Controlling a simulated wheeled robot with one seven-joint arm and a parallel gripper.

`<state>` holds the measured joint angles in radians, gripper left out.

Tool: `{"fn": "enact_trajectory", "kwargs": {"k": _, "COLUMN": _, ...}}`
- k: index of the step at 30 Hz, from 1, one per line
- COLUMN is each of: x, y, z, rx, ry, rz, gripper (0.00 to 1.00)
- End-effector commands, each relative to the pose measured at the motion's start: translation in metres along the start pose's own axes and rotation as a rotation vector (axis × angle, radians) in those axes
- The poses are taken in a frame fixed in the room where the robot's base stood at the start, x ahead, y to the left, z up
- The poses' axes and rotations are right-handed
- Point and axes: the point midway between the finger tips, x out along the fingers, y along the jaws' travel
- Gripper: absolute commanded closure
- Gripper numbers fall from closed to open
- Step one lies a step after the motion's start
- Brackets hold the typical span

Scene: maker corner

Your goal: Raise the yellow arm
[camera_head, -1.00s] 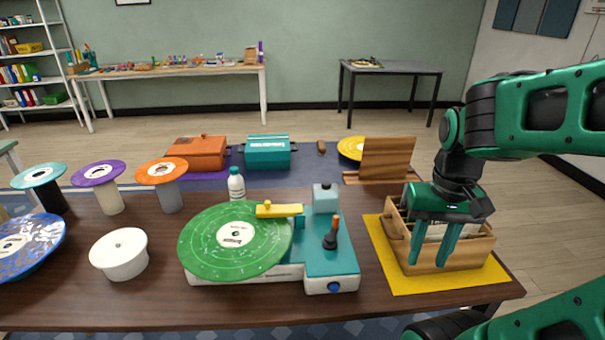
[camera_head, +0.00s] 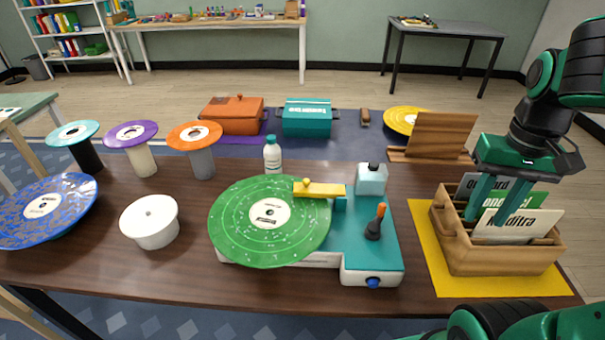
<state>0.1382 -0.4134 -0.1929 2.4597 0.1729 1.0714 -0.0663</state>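The yellow arm (camera_head: 319,190) is a short flat bar with a small round knob at its left end. It lies over the right part of the green record (camera_head: 262,226), its right end at a teal block on the turntable (camera_head: 372,262). It looks level; I cannot tell whether it touches the record. My gripper (camera_head: 487,213) is at the right, above the wooden crate of sleeves, well away from the yellow arm. Its two teal fingers point down and are apart, with nothing visibly held between them.
The turntable also bears a black lever with an orange tip (camera_head: 376,222) and a pale block (camera_head: 372,179). A white bottle (camera_head: 272,156) stands behind. The wooden crate (camera_head: 497,257) sits on a yellow mat (camera_head: 427,240). A white round tub (camera_head: 150,223) stands left.

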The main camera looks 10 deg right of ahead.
Motion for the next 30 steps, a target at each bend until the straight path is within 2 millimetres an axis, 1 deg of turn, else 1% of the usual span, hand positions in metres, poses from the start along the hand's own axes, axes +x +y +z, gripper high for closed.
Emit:
{"fn": "enact_trajectory", "kwargs": {"k": 1, "x": -0.007, "y": -0.019, "z": -0.021, "rx": -0.077, "ry": -0.002, "rz": 0.008, "gripper": 0.66}}
{"fn": "enact_trajectory", "kwargs": {"k": 2, "x": -0.012, "y": -0.033, "z": -0.032, "rx": -0.125, "ry": -0.001, "rz": 0.011, "gripper": 0.66}}
{"fn": "enact_trajectory", "kwargs": {"k": 3, "x": -0.019, "y": -0.053, "z": -0.048, "rx": -0.193, "ry": 0.002, "rz": 0.015, "gripper": 0.66}}
{"fn": "enact_trajectory", "kwargs": {"k": 5, "x": -0.027, "y": -0.088, "z": -0.069, "rx": -0.299, "ry": 0.006, "rz": 0.019, "gripper": 0.66}}
{"fn": "enact_trajectory", "kwargs": {"k": 6, "x": -0.031, "y": -0.113, "z": -0.081, "rx": -0.37, "ry": 0.007, "rz": 0.021, "gripper": 0.66}}
{"fn": "enact_trajectory", "kwargs": {"k": 8, "x": -0.036, "y": -0.153, "z": -0.095, "rx": -0.475, "ry": 0.008, "rz": 0.021, "gripper": 0.66}}
{"fn": "enact_trajectory", "kwargs": {"k": 9, "x": -0.039, "y": -0.181, "z": -0.102, "rx": -0.545, "ry": 0.008, "rz": 0.02, "gripper": 0.66}}
{"fn": "enact_trajectory", "kwargs": {"k": 11, "x": -0.041, "y": -0.221, "z": -0.108, "rx": -0.642, "ry": 0.009, "rz": 0.018, "gripper": 0.66}}
{"fn": "enact_trajectory", "kwargs": {"k": 12, "x": -0.042, "y": -0.247, "z": -0.11, "rx": -0.703, "ry": 0.01, "rz": 0.014, "gripper": 0.66}}
{"fn": "enact_trajectory", "kwargs": {"k": 14, "x": -0.042, "y": -0.282, "z": -0.11, "rx": -0.783, "ry": 0.008, "rz": 0.01, "gripper": 0.66}}
{"fn": "enact_trajectory", "kwargs": {"k": 15, "x": -0.042, "y": -0.303, "z": -0.109, "rx": -0.831, "ry": 0.007, "rz": 0.007, "gripper": 0.66}}
{"fn": "enact_trajectory", "kwargs": {"k": 18, "x": -0.041, "y": -0.343, "z": -0.103, "rx": -0.921, "ry": 0.005, "rz": -0.001, "gripper": 0.66}}
{"fn": "enact_trajectory", "kwargs": {"k": 21, "x": -0.04, "y": -0.366, "z": -0.098, "rx": -0.973, "ry": 0.005, "rz": -0.006, "gripper": 0.66}}
{"fn": "enact_trajectory", "kwargs": {"k": 23, "x": -0.039, "y": -0.373, "z": -0.097, "rx": -0.989, "ry": 0.004, "rz": -0.008, "gripper": 0.66}}
{"fn": "enact_trajectory", "kwargs": {"k": 26, "x": -0.033, "y": -0.377, "z": -0.096, "rx": -0.997, "ry": 0.004, "rz": -0.008, "gripper": 0.66}}
{"fn": "enact_trajectory", "kwargs": {"k": 30, "x": -0.014, "y": -0.377, "z": -0.095, "rx": -0.997, "ry": 0.002, "rz": -0.008, "gripper": 0.66}}
